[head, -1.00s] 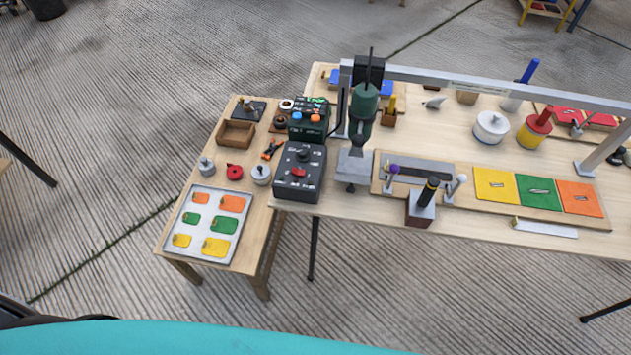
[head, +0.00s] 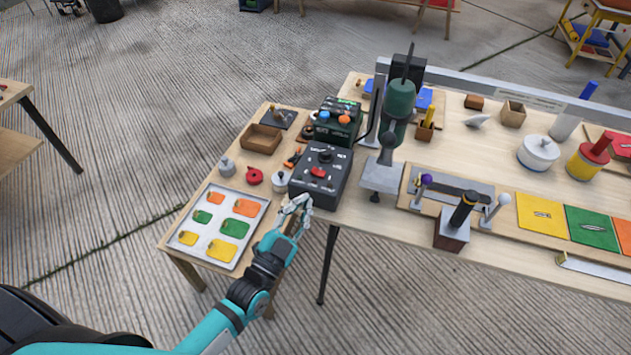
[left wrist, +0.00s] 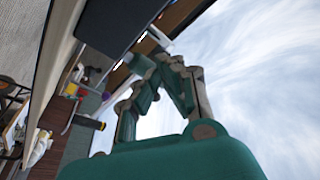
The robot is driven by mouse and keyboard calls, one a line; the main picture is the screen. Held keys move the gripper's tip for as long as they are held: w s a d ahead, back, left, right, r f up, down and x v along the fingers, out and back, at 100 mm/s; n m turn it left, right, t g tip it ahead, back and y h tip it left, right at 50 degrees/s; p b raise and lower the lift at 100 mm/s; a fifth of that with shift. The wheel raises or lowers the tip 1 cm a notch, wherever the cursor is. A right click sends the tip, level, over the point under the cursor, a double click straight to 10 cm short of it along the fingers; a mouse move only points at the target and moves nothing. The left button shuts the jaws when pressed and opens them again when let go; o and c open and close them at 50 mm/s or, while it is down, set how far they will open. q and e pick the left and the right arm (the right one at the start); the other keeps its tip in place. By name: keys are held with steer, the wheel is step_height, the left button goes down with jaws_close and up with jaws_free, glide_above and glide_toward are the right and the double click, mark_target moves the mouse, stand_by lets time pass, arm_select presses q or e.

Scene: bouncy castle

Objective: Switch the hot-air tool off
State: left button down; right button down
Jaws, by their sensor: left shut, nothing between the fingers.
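The hot-air tool (head: 400,98) is a green, upright body with a dark nozzle, held in a stand on the larger table. A dark control box (head: 322,172) with a red rocker switch (head: 318,172) and a black knob stands to its left at the table's corner. I cannot tell which position the switch is in. My left gripper (head: 300,203) is shut and empty, just in front of the box's near edge. In the left wrist view its fingers (left wrist: 170,65) show against bright sky, with a dark box-like shape at the upper left. My right gripper is not in view.
A second box (head: 337,120) with blue and orange knobs stands behind the control box. A tray (head: 263,205) of coloured tags lies on the lower side table. A black-handled tool (head: 463,208) and colored panels (head: 541,213) are to the right. Open floor lies in front.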

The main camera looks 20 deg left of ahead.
arm_select(q)
steer(key=shift+r+t, duration=0.3)
steer(key=shift+r, duration=0.4)
step_height(320, 180, up, 3)
steer(key=p, duration=0.1)
glide_above(315, 182)
steer(key=d, duration=0.2)
steer(key=f, duration=0.1)
steer(key=a+f, duration=0.1)
steer(key=f, duration=0.1)
steer(key=shift+w+a, duration=0.1)
steer(key=shift+a, duration=0.2)
steer(key=shift+a+f, duration=0.2)
steer(key=shift+f, duration=0.15)
